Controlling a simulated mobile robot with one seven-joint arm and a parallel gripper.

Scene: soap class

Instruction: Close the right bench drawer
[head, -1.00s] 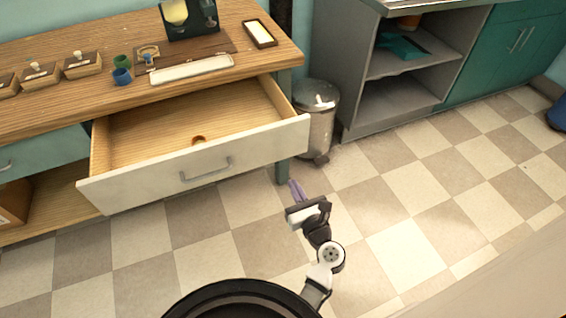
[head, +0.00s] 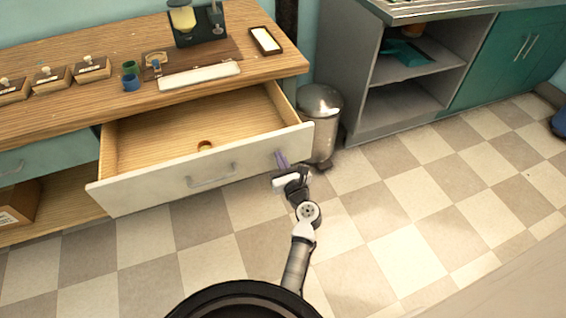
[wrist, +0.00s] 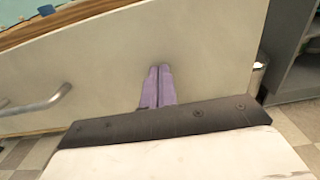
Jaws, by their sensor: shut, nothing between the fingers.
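The right bench drawer (head: 205,169) is pulled well out from under the wooden bench top. Its pale front panel has a metal bar handle (head: 211,176) near the middle, and a small brown ring-like item (head: 205,146) lies inside. My gripper (head: 281,158) is shut and empty, its purple fingers together at the right part of the drawer front. In the wrist view the gripper's fingertips (wrist: 160,70) point at the panel, right of the handle (wrist: 38,103). They look very close to it; I cannot tell whether they touch.
A metal trash bin (head: 320,120) stands just right of the drawer. The bench top (head: 60,92) holds several small boxes, cups and a white tray (head: 199,75). Open grey shelves (head: 400,100) stand further right. The checkered floor in front is clear.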

